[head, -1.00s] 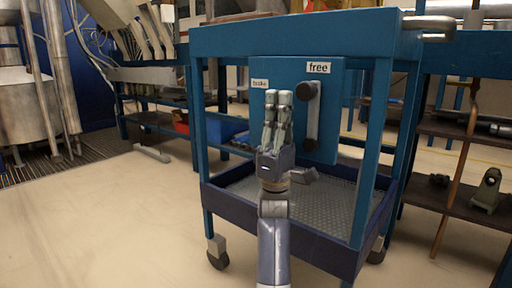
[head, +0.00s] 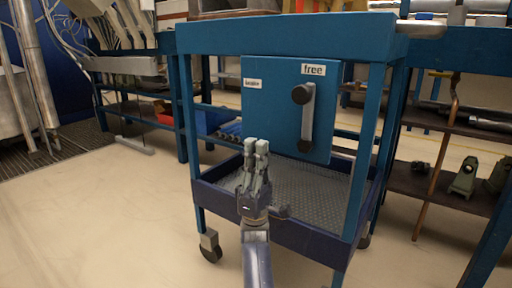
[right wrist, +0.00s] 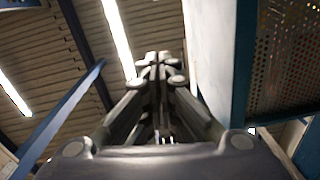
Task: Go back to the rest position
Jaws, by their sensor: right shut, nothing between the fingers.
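My right gripper (head: 256,146) is in the head view, in front of the blue cart, pointing up, with its fingers together and nothing between them. It is below and left of the lever and apart from it as far as I can tell. The right wrist view shows the same gripper (right wrist: 157,58) with its fingers together against the ceiling. The blue panel (head: 270,105) on the cart carries a "free" label and a "brake" label. Its lever (head: 307,118) has a black knob at the top and hangs downward. My left gripper is not in the head view.
The blue cart (head: 290,36) stands on wheels with a mesh lower tray (head: 312,190). A shelf (head: 440,190) with metal parts is on the right. A workbench with a red bin (head: 166,119) is behind left. The floor (head: 100,215) at front left is clear.

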